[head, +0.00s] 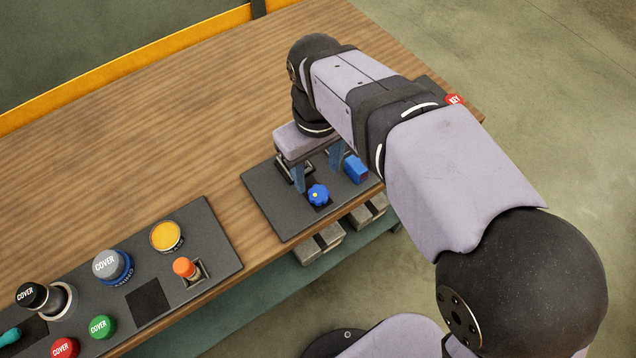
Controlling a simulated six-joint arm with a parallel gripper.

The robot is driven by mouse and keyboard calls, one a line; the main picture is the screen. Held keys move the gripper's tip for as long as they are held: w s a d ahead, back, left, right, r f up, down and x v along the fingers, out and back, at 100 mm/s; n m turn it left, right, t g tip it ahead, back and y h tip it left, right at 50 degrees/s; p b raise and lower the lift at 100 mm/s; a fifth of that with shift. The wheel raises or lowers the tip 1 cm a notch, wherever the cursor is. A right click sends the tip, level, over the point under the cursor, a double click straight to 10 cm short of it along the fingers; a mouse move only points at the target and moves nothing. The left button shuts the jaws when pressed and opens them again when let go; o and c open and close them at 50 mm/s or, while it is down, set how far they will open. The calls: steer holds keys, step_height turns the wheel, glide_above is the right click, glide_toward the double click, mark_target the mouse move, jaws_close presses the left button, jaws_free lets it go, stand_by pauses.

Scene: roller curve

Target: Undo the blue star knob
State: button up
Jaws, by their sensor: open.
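The blue star knob (318,194) sits on a dark panel (268,208) near the front edge of the wooden bench. It has a small yellow mark on top. My gripper (318,185) is open and points down over the same panel, with its two blue fingers spread apart. One finger is to the left of the knob and behind it in the picture, the other to the right and behind. I cannot tell how high the fingertips are above the panel. My arm reaches in from the right and hides part of the panel.
A blue block (355,169) stands right of the knob, close to the right finger. A second dark panel at left carries an orange toggle (184,267), a yellow button (166,236) and several labelled covers. A red KEY part (454,100) is at the far right. The bench's middle is clear.

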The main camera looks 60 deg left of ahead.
mark_target(318, 191)
steer(key=shift+f+p, duration=0.5)
steer(key=shift+f, duration=2.9)
steer(key=c, duration=1.1)
